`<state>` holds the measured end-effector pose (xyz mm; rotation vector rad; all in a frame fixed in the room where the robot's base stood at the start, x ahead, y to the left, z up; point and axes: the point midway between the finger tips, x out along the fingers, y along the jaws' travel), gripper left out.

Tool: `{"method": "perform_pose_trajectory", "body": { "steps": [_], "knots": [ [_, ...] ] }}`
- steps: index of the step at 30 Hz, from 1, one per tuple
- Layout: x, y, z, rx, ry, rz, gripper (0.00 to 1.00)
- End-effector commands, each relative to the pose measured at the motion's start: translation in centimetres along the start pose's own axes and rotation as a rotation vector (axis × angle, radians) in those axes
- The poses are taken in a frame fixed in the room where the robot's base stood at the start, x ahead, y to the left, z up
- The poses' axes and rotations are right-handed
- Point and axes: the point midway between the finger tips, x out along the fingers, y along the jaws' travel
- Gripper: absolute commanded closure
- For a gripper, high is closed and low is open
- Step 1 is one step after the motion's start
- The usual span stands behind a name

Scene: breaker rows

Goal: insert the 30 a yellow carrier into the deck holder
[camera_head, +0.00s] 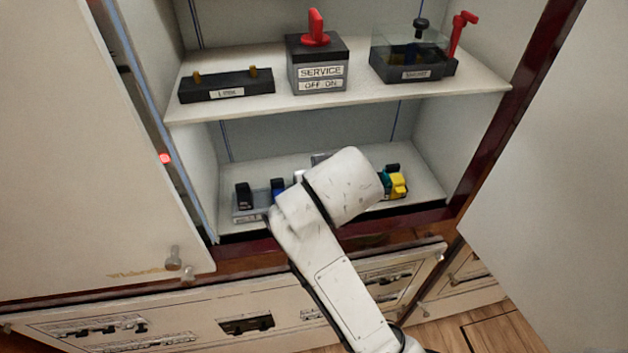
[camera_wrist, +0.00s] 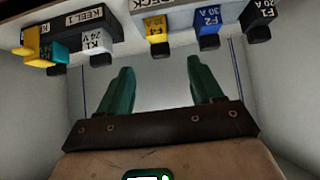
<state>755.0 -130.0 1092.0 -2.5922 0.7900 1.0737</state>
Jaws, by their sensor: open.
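In the wrist view my gripper (camera_wrist: 160,63) is open and empty. Its green fingers point toward the row of carriers and are apart from them. A yellow carrier (camera_wrist: 156,30) with a small, hard-to-read label sits by the DECK holder (camera_wrist: 178,14), roughly ahead of the gap between the fingers. Another yellow carrier (camera_wrist: 31,42) is at the far left, beside a teal piece (camera_wrist: 56,53). In the head view a yellow carrier (camera_head: 398,187) shows right of my arm on the lower shelf. My arm hides the gripper and the middle of that row.
A blue 30 A carrier (camera_wrist: 208,27) and a black 20 A one (camera_wrist: 258,22) stand to the right; a white 24 V piece (camera_wrist: 97,46) and KEEL 1 block (camera_wrist: 83,19) are left. The upper shelf (camera_head: 270,103) holds the SERVICE switch box (camera_head: 318,63). Cabinet walls flank the shelf.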

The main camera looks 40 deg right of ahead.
Motion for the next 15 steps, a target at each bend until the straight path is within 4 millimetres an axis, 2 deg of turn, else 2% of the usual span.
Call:
{"method": "perform_pose_trajectory", "body": {
  "steps": [3,6,15],
  "knots": [
    [-1.6,-0.1,-0.1,-0.001,0.003,-0.001,0.34],
    [-2.3,-0.1,0.0,-0.002,0.000,-0.001,0.34],
    [-2.6,0.0,0.0,-0.001,0.000,0.000,0.34]
  ]
}}
